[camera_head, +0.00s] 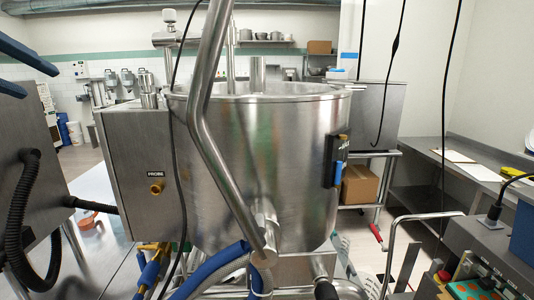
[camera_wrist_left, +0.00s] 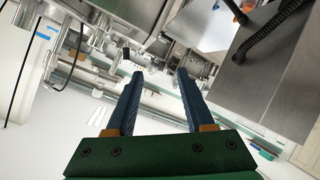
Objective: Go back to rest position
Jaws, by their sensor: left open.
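My left gripper (camera_head: 42,83) shows at the upper left edge of the head view as two blue fingers set apart. In the left wrist view the same gripper (camera_wrist_left: 157,78) has its blue fingers spread with nothing between them. It is in the air, left of the large steel kettle (camera_head: 265,160). My right gripper is not in either view.
A steel box marked PROBE (camera_head: 145,170) joins the kettle's left side. A bent steel pipe (camera_head: 205,110) and hanging black cables cross in front. A grey machine (camera_head: 30,160) stands at left, a control panel (camera_head: 480,275) at lower right, and a steel counter (camera_head: 470,165) at right.

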